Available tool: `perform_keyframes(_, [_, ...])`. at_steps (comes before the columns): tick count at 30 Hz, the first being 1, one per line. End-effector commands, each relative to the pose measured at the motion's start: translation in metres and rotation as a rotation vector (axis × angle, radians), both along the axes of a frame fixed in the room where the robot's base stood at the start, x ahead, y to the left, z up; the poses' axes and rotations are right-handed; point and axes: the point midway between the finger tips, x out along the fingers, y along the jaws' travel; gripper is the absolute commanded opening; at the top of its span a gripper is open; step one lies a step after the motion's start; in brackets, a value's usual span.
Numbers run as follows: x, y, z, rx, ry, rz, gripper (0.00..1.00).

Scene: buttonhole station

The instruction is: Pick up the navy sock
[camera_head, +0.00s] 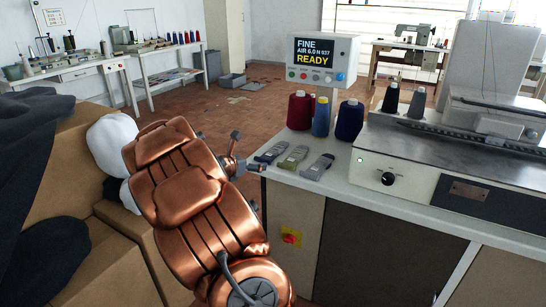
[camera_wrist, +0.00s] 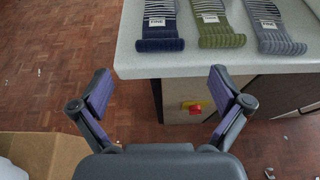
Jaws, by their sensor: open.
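The navy sock (camera_head: 271,152) lies flat on the counter's left end, leftmost of three socks. In the wrist view the navy sock (camera_wrist: 160,42) shows a paper label, striped part and dark ribbed end near the counter edge. An olive sock (camera_head: 293,157) and a grey sock (camera_head: 318,167) lie to its right; the wrist view also shows the olive sock (camera_wrist: 220,36) and the grey sock (camera_wrist: 275,36). My gripper (camera_wrist: 160,88) is open and empty, just off the counter edge, pointing toward the navy sock and apart from it. In the head view my gripper (camera_head: 246,152) is partly hidden by my arm.
The pale counter (camera_head: 345,187) carries red, yellow-blue and navy thread cones (camera_head: 349,121) behind the socks, a display post (camera_head: 322,62) and a machine (camera_head: 450,150). Cardboard boxes (camera_head: 115,265) with dark cloth and white items stand at left. Open tiled floor lies beyond.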

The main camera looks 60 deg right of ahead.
Motion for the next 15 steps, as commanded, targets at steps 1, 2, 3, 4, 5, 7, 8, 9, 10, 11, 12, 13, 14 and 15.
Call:
perform_keyframes(1, [-0.001, -0.005, -0.003, 0.001, -0.001, -0.003, 1.0])
perform_keyframes(2, [-0.001, -0.008, -0.004, 0.001, -0.001, -0.004, 1.0])
perform_keyframes(3, [-0.001, -0.011, -0.005, 0.001, -0.002, -0.003, 1.0])
perform_keyframes(4, [-0.001, -0.014, -0.006, 0.001, -0.002, -0.003, 1.0])
perform_keyframes(5, [-0.001, -0.015, -0.007, 0.001, -0.003, -0.003, 1.0])
perform_keyframes(7, [-0.001, -0.021, -0.009, 0.002, -0.003, -0.003, 1.0])
perform_keyframes(8, [-0.001, -0.024, -0.01, 0.002, -0.002, -0.004, 1.0])
perform_keyframes(9, [-0.001, -0.029, -0.013, 0.003, -0.003, -0.006, 1.0])
perform_keyframes(10, [0.0, -0.033, -0.014, 0.003, -0.002, -0.005, 1.0])
perform_keyframes(11, [0.0, -0.037, -0.016, 0.003, -0.002, -0.004, 1.0])
perform_keyframes(12, [0.001, -0.042, -0.019, 0.004, -0.003, -0.005, 1.0])
perform_keyframes(13, [0.001, -0.046, -0.02, 0.004, -0.002, -0.004, 1.0])
perform_keyframes(14, [0.001, -0.049, -0.021, 0.004, -0.002, -0.004, 1.0])
perform_keyframes(15, [0.002, -0.053, -0.022, 0.003, -0.003, -0.005, 1.0])
